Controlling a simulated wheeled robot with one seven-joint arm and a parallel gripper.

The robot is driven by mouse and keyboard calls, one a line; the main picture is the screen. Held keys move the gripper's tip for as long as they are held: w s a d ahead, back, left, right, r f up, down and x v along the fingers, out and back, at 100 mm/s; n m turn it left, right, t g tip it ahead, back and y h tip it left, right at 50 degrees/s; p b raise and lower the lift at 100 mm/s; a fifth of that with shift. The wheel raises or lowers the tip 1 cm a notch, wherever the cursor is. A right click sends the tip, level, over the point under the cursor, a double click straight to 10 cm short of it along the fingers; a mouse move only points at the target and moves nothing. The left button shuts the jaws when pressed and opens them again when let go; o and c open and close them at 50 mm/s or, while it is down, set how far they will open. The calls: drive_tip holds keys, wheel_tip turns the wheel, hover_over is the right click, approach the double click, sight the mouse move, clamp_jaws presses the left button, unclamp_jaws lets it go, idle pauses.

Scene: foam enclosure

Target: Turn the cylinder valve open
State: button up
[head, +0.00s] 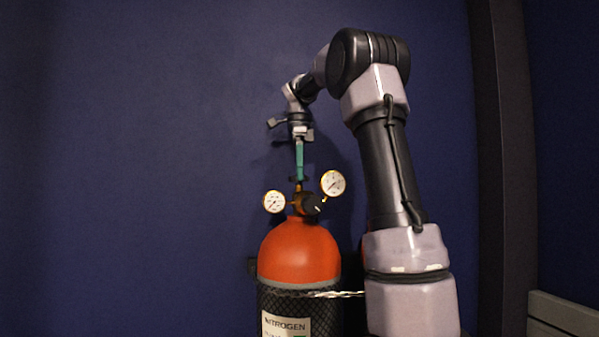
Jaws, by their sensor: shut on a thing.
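The gas cylinder (300,255) stands upright in the head view, with an orange-red shoulder, a black mesh sleeve and a "NITROGEN" label. On top is its brass valve (298,198), with a small dark piece (298,180) above it. My gripper (300,138) points straight down above the valve, shut on a slim teal bar (300,158). The bar hangs upright, in line with the valve, and its lower end meets the dark piece. I cannot tell whether they are joined or only touching. The fingertips are too small to show clearly.
Two round gauges, one left (274,202) and one right (333,184), flank the valve, with a black knob (313,205) beside it. A pale chain or cord (338,294) crosses the cylinder's right side. The dark blue wall (150,150) is close behind; the left is clear.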

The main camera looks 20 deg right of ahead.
drive_tip(key=shift+n, duration=0.4)
drive_tip(key=n, duration=0.4)
drive_tip(key=shift+n, duration=0.4)
drive_tip(key=n, duration=1.4)
drive_tip(key=shift+n, duration=0.3)
drive_tip(key=o, duration=1.4)
